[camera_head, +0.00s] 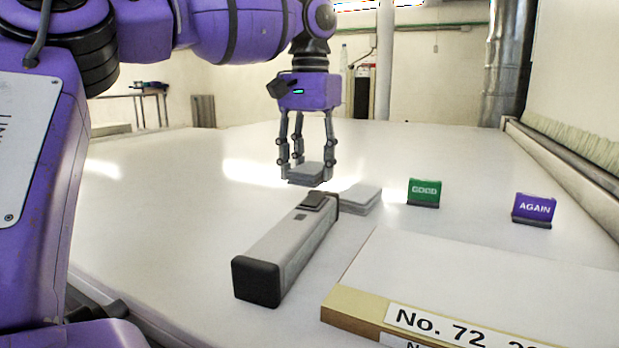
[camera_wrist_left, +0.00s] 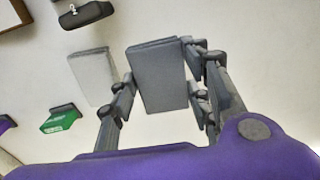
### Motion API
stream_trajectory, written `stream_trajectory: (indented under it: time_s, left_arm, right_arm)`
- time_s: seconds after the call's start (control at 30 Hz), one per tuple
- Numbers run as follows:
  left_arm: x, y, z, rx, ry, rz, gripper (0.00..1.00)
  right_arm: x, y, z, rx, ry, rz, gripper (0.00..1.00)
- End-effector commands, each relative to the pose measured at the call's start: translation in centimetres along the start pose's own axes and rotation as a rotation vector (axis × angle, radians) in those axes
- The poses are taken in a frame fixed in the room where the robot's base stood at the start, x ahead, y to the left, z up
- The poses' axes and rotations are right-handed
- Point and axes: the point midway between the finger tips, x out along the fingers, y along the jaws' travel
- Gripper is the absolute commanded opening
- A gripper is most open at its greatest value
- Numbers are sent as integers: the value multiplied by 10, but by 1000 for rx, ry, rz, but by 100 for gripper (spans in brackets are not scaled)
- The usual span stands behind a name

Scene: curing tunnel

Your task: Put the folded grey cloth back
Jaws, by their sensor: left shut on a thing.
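The folded grey cloth (camera_head: 305,170) is between the fingers of my left gripper (camera_head: 306,174), which is shut on it. The cloth lies flat and level, at or just above the white table; I cannot tell whether it touches. In the left wrist view the cloth (camera_wrist_left: 160,75) is a darker grey rectangle between the fingers (camera_wrist_left: 163,93). A paler folded stack (camera_head: 361,198) lies on the table just right of the held cloth, apart from it; it also shows in the left wrist view (camera_wrist_left: 92,76). My right gripper is not in view.
A long grey device with black ends (camera_head: 285,245) lies in front of the gripper. A green GOOD sign (camera_head: 424,193) and a purple AGAIN sign (camera_head: 534,208) stand to the right. A panel labelled No. 72 (camera_head: 480,275) fills the front right. The table's left and back (camera_head: 170,185) are clear.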

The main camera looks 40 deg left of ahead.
Motion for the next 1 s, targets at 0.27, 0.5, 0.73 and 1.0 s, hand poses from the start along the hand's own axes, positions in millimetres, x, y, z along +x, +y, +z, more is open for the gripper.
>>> stream_trajectory:
  time_s: [0.27,0.5,0.73,1.0]
  left_arm:
    - [28,0,1,0,1,2,24]
    - [30,0,1,0,0,1,24]
    - [33,0,1,-1,-1,0,59]
    - [32,0,1,0,0,0,63]
  right_arm:
    - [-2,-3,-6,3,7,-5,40]
    - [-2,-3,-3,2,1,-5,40]
    - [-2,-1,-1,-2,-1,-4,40]
    - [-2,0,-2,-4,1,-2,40]
